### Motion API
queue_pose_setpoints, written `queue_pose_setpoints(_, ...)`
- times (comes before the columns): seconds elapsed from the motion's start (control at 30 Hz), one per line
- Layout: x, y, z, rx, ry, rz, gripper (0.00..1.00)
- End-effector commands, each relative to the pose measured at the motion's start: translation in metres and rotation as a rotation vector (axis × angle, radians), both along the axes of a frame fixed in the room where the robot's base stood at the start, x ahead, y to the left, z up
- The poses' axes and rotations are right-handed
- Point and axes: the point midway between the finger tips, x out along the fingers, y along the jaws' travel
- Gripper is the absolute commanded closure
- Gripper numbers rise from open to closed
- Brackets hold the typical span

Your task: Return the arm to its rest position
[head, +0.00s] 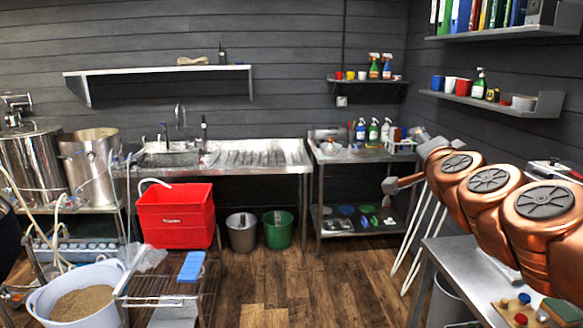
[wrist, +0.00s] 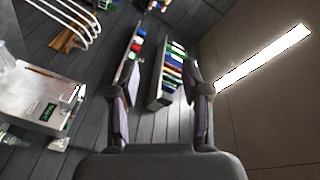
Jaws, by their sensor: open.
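My gripper (wrist: 160,100) shows in the wrist view with its two dark fingers spread apart and nothing between them. Wall shelves with colourful items show beyond the fingers, and a bright ceiling light strip shows at the upper right. In the head view, my copper arm with grey round caps fills the right side, above a metal table (head: 455,262). I cannot clearly make out the gripper's fingers in the head view.
A steel sink counter (head: 262,154) stands along the back wall, with a red bin (head: 175,218), a grey bucket (head: 241,232) and a green bucket (head: 277,230) below. A wall shelf (head: 535,104) hangs behind the arm. The middle floor is clear.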

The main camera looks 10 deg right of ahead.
Motion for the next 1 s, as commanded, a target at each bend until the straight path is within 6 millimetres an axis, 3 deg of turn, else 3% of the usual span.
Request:
queue_pose_setpoints(0.1, 0.009, 0.066, -0.032, -0.076, 0.126, 0.183, 0.53)
queue_pose_setpoints(0.27, -0.002, 0.145, -0.088, -0.176, 0.324, 0.418, 0.53)
queue_pose_setpoints(0.37, -0.022, 0.186, -0.129, -0.238, 0.463, 0.554, 0.53)
queue_pose_setpoints(0.5, -0.067, 0.228, -0.192, -0.320, 0.685, 0.732, 0.53)
queue_pose_setpoints(0.63, -0.121, 0.247, -0.246, -0.386, 0.911, 0.870, 0.53)
queue_pose_setpoints(0.8, -0.206, 0.244, -0.302, -0.452, 1.229, 1.010, 0.53)
queue_pose_setpoints(1.0, -0.293, 0.220, -0.333, -0.483, 1.551, 1.093, 0.53)
